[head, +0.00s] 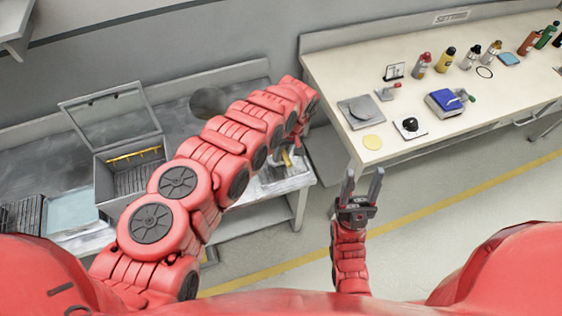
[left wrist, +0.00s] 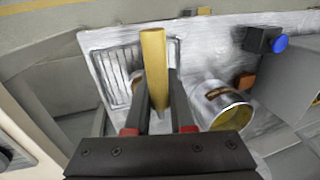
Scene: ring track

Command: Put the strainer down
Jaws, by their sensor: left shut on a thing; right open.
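My left gripper (left wrist: 157,110) is shut on an upright yellow handle, which I take to be the strainer (left wrist: 153,55), in the left wrist view. The strainer's bowl is not clearly visible. A ribbed drain area (left wrist: 117,80) of the metal counter lies behind the handle. I cannot tell whether the strainer touches the counter. In the head view, my left gripper (head: 292,150) is over the right end of the metal bench (head: 290,185), mostly hidden by my arm. My right gripper (head: 361,188) is open and empty over the floor, before the gap between the benches.
A metal cup (left wrist: 222,105) stands right of the left gripper. A dark block with a blue knob (left wrist: 280,43) is further right. An open-lidded basket box (head: 130,170) stands on the bench's left. The cream table (head: 330,60) holds bottles, a scale (head: 365,112) and a blue box (head: 443,103).

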